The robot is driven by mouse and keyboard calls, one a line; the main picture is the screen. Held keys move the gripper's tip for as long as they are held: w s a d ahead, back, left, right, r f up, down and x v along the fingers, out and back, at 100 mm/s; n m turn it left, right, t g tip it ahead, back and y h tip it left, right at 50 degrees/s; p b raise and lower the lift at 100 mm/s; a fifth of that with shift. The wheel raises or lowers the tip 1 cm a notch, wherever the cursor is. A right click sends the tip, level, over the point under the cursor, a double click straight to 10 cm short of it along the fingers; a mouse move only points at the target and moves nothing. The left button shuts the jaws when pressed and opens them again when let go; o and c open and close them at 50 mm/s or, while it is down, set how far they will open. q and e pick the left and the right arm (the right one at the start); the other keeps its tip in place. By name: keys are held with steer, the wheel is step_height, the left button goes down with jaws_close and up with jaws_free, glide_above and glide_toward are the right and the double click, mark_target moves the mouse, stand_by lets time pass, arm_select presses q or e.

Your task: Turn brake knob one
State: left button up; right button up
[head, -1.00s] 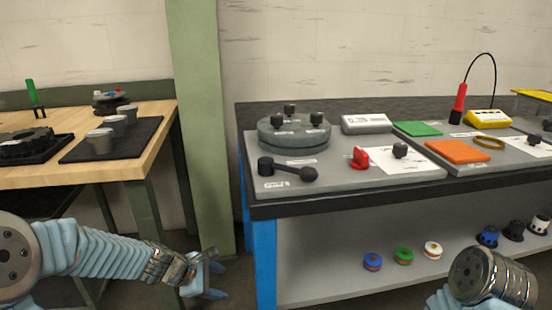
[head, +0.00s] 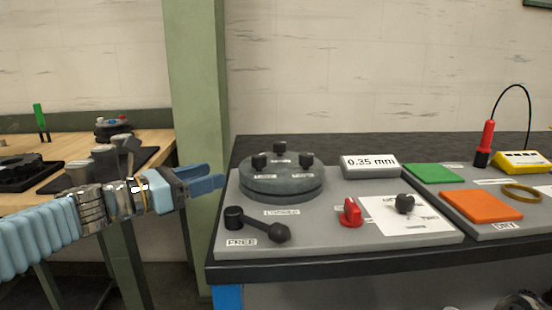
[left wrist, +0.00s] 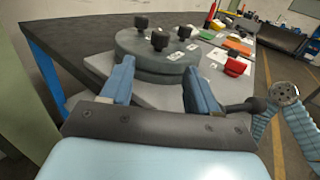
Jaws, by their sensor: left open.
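A round grey disc (head: 262,188) sits on the grey panel, with three black knobs on its top: left (head: 259,161), back (head: 280,148) and right (head: 306,158). Small labels stand by the knobs, too blurred to read, so I cannot tell which is knob one. My left gripper (head: 214,179) is open and empty, just left of the disc and apart from it. In the left wrist view its two blue fingers (left wrist: 158,75) point at the disc (left wrist: 150,55), with the knobs beyond the fingertips. My right gripper is not in view.
A black lever (head: 262,224) lies in front of the disc by a "FREE" label. A red knob (head: 350,212), a black knob (head: 405,203) on white paper and a "0.35 mm" display (head: 370,165) are to its right. A green post (head: 198,110) stands behind my left arm.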

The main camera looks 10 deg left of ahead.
mark_target(253, 164)
arm_select(q)
steer(key=p+x, duration=0.1)
steer(key=x, duration=1.2)
steer(key=shift+w+d+f, duration=0.1)
steer(key=shift+w+d, duration=0.05)
steer(key=shift+d, duration=0.05)
